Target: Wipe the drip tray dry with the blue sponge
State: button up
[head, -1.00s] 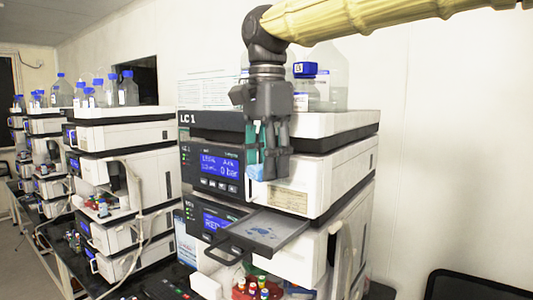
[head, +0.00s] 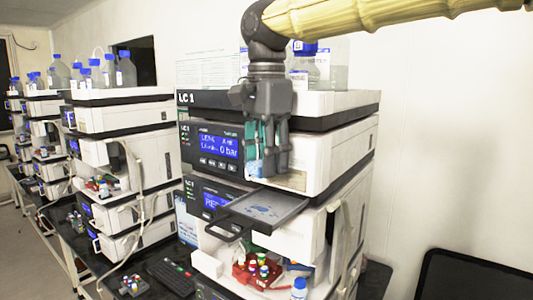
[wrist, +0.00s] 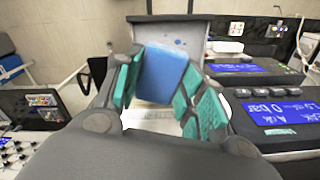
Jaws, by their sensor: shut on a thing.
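The drip tray (head: 268,208) is a shallow grey drawer with a dark front handle, pulled out of the LC 1 stack. Blue wet spots show on its floor, and it also shows in the wrist view (wrist: 195,30). My gripper (head: 265,168) points down above the tray, near the stack's front. In the wrist view my gripper (wrist: 163,85) is shut on the blue sponge (wrist: 160,73), held between its teal finger pads. The sponge looks apart from the tray floor. In the head view the fingers mostly hide the sponge.
The LC 1 stack (head: 335,165) stands close beside and behind my gripper. Bottles (head: 305,68) stand on its top. A red rack with vials (head: 258,272) sits below the tray. More stacks (head: 120,150) stand at left, and a black screen (head: 470,275) is at lower right.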

aim_at(265, 212)
jog(key=shift+w+f, duration=0.45)
jog(key=shift+f, duration=0.05)
jog(key=shift+s+f+b, duration=0.3)
jog(key=shift+f+b, duration=0.1)
jog(key=shift+b, duration=0.05)
jog(key=shift+f, duration=0.3)
jog(key=shift+w+a+f+b, duration=0.1)
jog(key=shift+w+f+b, duration=0.1)
jog(key=shift+f+b, duration=0.8)
jog(key=shift+s+f, duration=0.15)
jog(key=shift+f, duration=0.7)
jog(key=shift+f+b, duration=0.5)
jog(key=shift+f, duration=0.6)
jog(key=shift+r, duration=0.1)
